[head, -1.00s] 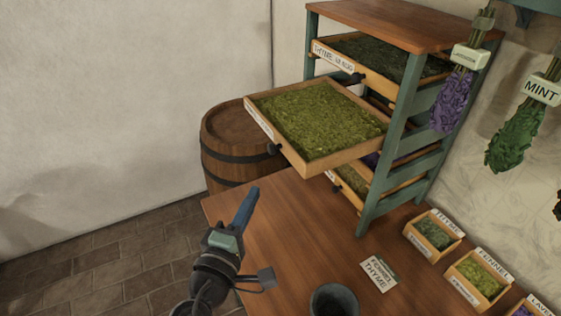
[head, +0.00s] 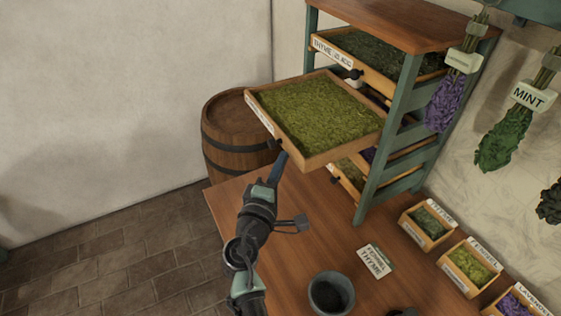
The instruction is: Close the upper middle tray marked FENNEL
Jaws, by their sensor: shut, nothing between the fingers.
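The pulled-out tray (head: 318,166) is a wooden tray full of yellow-green herb in the head view. It sticks far out of the teal rack (head: 375,160), below the top tray. The label on its front is too oblique to read. A dark knob (head: 276,145) sits on its front. My gripper (head: 281,158) is shut and empty, its tip just below the front edge of this tray, close to the knob. I cannot tell whether it touches the tray.
The top tray (head: 335,55), marked THYME, is also partly out. A barrel (head: 222,145) stands behind left. On the table (head: 290,225) are a mortar (head: 318,281), a card (head: 374,262) and small labelled boxes (head: 420,243). Herb bundles (head: 503,140) hang at right.

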